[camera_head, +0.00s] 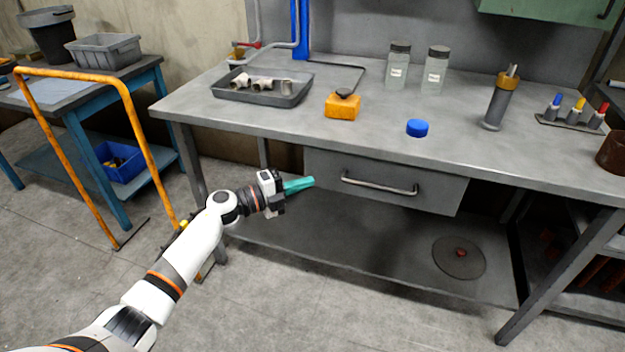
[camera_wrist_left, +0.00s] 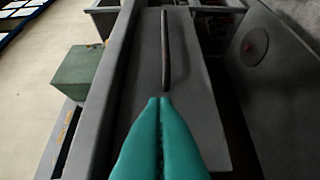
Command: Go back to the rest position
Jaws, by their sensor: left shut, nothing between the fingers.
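My left gripper (camera_head: 300,184) has teal fingers and is in front of the workbench, near the left end of the closed-looking drawer (camera_head: 340,196). Its fingers are pressed together with nothing between them. In the left wrist view the shut teal fingers (camera_wrist_left: 160,104) point toward the drawer's bar handle (camera_wrist_left: 165,50), with a gap between them and the handle. The handle (camera_head: 380,184) also shows in the head view, to the right of the gripper. My right gripper is in neither view.
The grey workbench (camera_head: 250,117) holds a tray (camera_head: 262,98) of pipe pieces, a yellow block (camera_head: 342,107), a blue cap (camera_head: 417,128) and two jars (camera_head: 397,68). A lower shelf (camera_head: 370,245) is beneath. An orange rail (camera_head: 135,125) stands at the left. The floor in front is clear.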

